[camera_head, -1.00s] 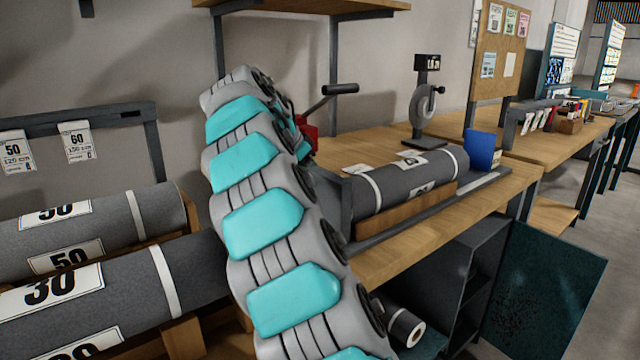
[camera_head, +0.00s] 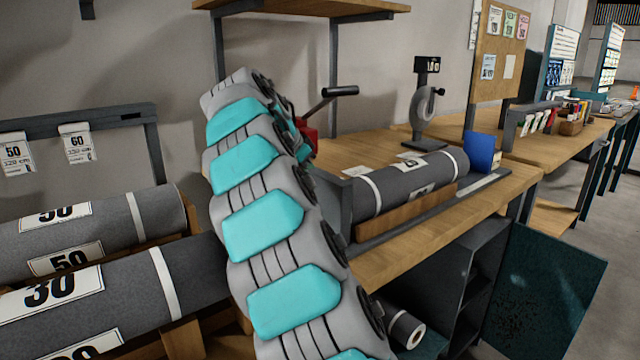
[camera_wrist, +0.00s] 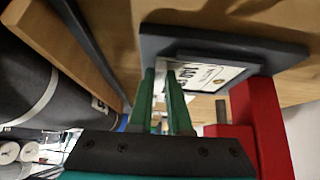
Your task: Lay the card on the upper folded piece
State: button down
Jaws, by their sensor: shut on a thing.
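My gripper (camera_wrist: 162,78) shows in the wrist view with two green fingers set close together. A white card (camera_wrist: 208,74) printed with "140" shows at the fingertips, one end between them; the fingers are shut on it. Behind the card is a dark grey flat slab (camera_wrist: 165,42) with a smaller dark layer against it. I cannot tell whether these are the folded pieces, or whether the card touches them. In the head view my arm hides the gripper and the card.
A red part (camera_wrist: 262,125) stands close to the right of my fingers. A red device with a black lever (camera_head: 340,91) stands behind my arm. A grey roll (camera_head: 400,187) lies along the bench, with a scale (camera_head: 422,110) behind it and a blue block (camera_head: 481,152) at its end.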

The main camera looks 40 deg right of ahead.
jog(key=shift+r, duration=0.15)
dwell(0.3)
jog(key=shift+s+a+r+b, duration=0.15)
jog(key=shift+s+b, duration=0.25)
jog(key=shift+s, duration=0.7)
jog(key=shift+s+a+r+b, duration=0.1)
jog(key=shift+s+b, duration=0.3)
jog(key=shift+s, duration=0.7)
jog(key=shift+r, duration=0.1)
notch_tip(320, 180, up, 5)
jog(key=p, duration=0.2)
jog(key=shift+p, duration=0.35)
